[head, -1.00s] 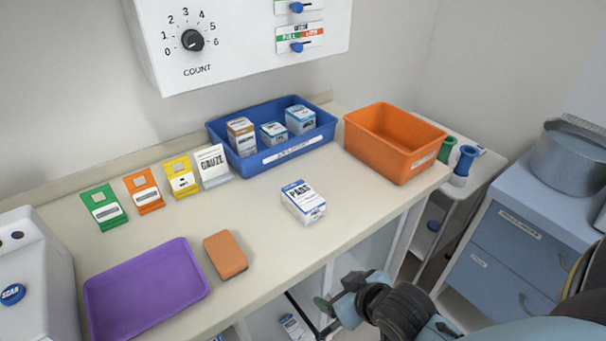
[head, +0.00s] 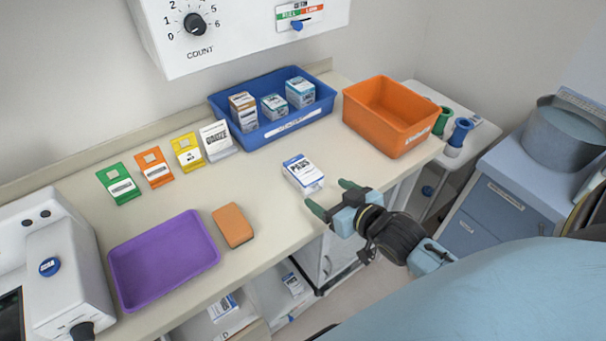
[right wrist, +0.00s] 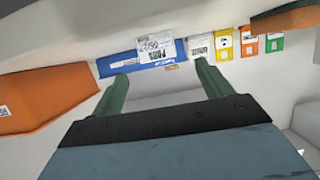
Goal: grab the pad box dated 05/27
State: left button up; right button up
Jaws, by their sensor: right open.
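A white and blue box labelled PADS (head: 303,174) lies on the counter in front of the blue bin; I cannot read a date on it. It also shows in the right wrist view (right wrist: 157,49), beyond and between my fingertips. My right gripper (head: 327,195) is open and empty at the counter's front edge, its green fingers pointing toward the box and apart from it. The right wrist view shows the open fingers too (right wrist: 161,70). Several other boxes (head: 300,91) stand in the blue bin (head: 292,128). My left gripper is not in view.
An orange bin (head: 400,143) stands to the right. A purple tray (head: 165,265), an orange block (head: 233,225), several coloured cards (head: 120,184) and a white device (head: 60,265) are at left. More boxes (head: 222,307) lie on shelves below. The counter around the pad box is clear.

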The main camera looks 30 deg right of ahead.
aim_at(306, 179)
jog(key=x, duration=0.5)
jog(key=b+x, duration=0.1)
jog(key=x, duration=0.4)
jog(key=shift+w+d, duration=0.1)
jog(key=shift+d, duration=0.1)
jog(key=c, duration=1.1)
